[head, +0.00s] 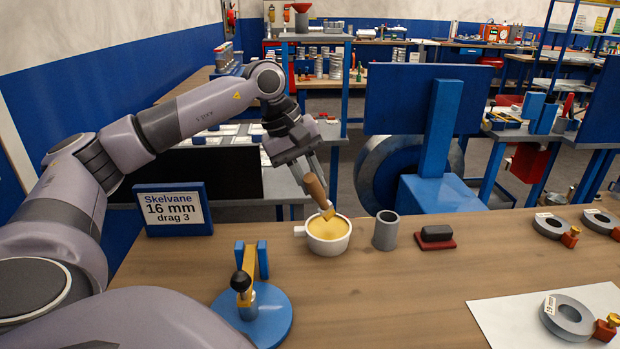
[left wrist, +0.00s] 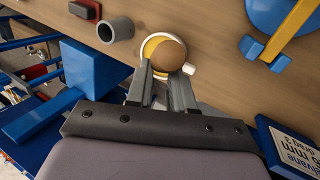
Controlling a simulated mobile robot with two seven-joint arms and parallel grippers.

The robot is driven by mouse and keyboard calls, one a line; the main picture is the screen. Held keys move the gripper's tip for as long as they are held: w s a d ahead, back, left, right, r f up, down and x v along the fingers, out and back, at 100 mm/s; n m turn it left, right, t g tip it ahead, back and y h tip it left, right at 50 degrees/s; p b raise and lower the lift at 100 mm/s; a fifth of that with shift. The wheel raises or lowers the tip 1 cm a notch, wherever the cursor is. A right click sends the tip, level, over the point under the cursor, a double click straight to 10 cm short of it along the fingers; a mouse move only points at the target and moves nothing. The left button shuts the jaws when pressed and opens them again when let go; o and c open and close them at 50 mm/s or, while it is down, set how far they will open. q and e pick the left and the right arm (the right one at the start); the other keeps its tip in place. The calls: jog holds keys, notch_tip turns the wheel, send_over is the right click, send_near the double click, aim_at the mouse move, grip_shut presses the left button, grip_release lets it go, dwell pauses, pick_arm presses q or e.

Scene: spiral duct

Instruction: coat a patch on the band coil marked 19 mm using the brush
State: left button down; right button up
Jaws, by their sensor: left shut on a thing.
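My left gripper (head: 312,172) is shut on the brush (head: 317,191), which has a brown wooden handle. The brush tilts down, with its tip at the yellow contents of a white handled cup (head: 314,246); how deep it reaches I cannot tell. In the left wrist view the round handle end of the brush (left wrist: 168,54) shows at my left fingertips (left wrist: 160,78) and hides part of the cup (left wrist: 190,68). The grey band coil with a tag that seems to read 19 mm (head: 577,325) lies on a white sheet (head: 500,318) at front right, apart from the brush. My right gripper is out of view.
Two more tagged grey coils (head: 551,226) (head: 600,221) lie at the right. A grey tube (head: 386,231) and a dark block on a red base (head: 436,235) stand right of the cup. A blue round stand (head: 268,318) and a "16 mm" sign (head: 174,210) are at left. Mid-table is clear.

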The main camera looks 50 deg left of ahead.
pick_arm(q)
notch_tip(320, 180, up, 5)
jog(key=p, duration=0.3)
dwell(0.9)
